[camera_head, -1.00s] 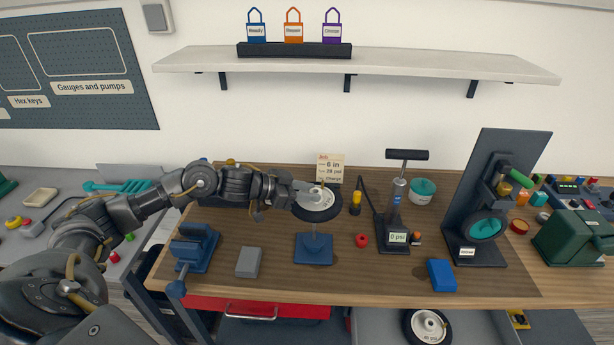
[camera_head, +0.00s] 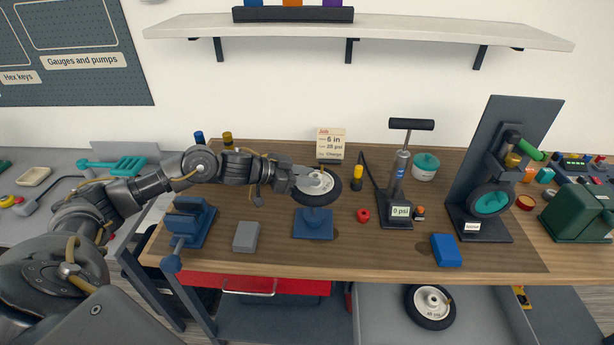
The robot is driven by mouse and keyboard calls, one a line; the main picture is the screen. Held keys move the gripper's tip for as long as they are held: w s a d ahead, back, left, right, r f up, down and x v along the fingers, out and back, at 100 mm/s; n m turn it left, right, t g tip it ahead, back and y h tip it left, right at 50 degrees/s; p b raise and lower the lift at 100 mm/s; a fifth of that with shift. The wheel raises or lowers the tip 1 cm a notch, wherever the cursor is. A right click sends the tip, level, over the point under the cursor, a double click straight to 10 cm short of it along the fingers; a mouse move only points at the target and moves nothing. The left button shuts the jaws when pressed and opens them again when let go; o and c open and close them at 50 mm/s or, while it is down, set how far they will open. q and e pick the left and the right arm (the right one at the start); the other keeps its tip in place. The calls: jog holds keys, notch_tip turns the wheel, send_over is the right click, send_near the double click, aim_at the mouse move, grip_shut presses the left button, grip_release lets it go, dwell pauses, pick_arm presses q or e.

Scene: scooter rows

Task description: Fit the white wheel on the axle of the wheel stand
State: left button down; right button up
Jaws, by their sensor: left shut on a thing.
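The white wheel (camera_head: 331,198), with a black tyre and a pale hub, lies nearly flat above the wheel stand. My left gripper (camera_head: 306,180) is shut on the wheel at its hub side, reaching in from the left. The wheel stand (camera_head: 313,229) has a square blue base on the bench; a short stretch of its post shows under the wheel. The wheel hides the top of the axle, so I cannot tell whether the axle is inside the hub. My right gripper is out of view.
A blue vise (camera_head: 188,222) and a grey block (camera_head: 246,237) are left of the stand. A red ring (camera_head: 363,215), a pump (camera_head: 398,190) and a blue block (camera_head: 446,250) are to the right. A card (camera_head: 330,143) stands behind. Another wheel (camera_head: 430,306) is below the bench.

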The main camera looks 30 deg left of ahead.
pick_arm(q)
jog(key=shift+f, duration=0.25)
dwell(0.7)
jog(key=shift+f+p, duration=0.25)
jog(key=shift+p, duration=0.15)
dwell(0.5)
jog(key=shift+p, duration=0.35)
dwell(0.3)
jog(key=shift+f+b, duration=2.25)
jog(key=shift+f, duration=1.95)
jog(key=c, duration=1)
grip_release()
jog(key=shift+o, duration=0.3)
jog(key=shift+s+f, duration=0.1)
